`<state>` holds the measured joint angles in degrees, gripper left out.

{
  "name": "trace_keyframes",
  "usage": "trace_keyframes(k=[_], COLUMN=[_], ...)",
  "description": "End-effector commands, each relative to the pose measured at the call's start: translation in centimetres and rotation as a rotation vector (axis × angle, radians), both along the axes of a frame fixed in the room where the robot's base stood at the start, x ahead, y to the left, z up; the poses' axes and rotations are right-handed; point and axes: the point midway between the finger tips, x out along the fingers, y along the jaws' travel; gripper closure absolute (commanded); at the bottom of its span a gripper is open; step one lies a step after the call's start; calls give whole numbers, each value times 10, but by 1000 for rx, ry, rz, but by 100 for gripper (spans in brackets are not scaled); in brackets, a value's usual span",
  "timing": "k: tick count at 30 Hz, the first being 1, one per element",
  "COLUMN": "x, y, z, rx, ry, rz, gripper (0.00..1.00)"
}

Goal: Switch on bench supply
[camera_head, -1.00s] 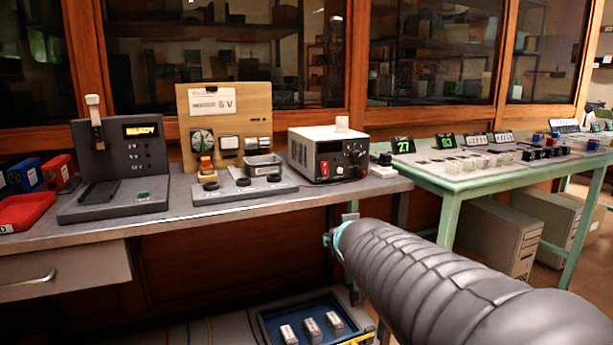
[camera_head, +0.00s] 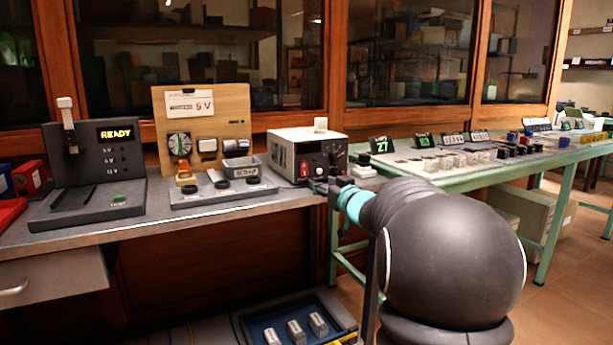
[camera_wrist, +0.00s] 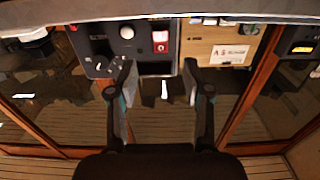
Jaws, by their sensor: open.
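The bench supply (camera_head: 290,148) is a pale box with a dark front panel, standing at the right end of the grey bench. Its red switch (camera_head: 304,169) is low on the panel's left side. I cannot tell the switch's position. My gripper (camera_head: 322,187) is close in front of the panel's lower part. In the wrist view my gripper (camera_wrist: 160,78) is open, its fingers apart and empty, with the switch beyond the gap.
A wooden meter board (camera_head: 205,125) and a grey READY unit (camera_head: 95,160) stand left of the supply. A green table (camera_head: 450,175) with displays and small parts is at right. A blue tray (camera_head: 270,330) with small blocks is below. Glass cabinets stand behind.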

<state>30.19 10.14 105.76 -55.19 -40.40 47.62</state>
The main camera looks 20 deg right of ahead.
Motion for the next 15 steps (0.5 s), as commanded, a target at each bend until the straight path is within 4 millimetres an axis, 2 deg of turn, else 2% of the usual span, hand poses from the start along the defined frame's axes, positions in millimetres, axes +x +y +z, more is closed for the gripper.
trace_keyframes(k=[1,9,15], x=[11,61,86], y=[1,3,4], z=[-1,0,0], rx=[1,0,0], ry=[0,0,1], rz=[3,1,0], gripper=[50,50,50])
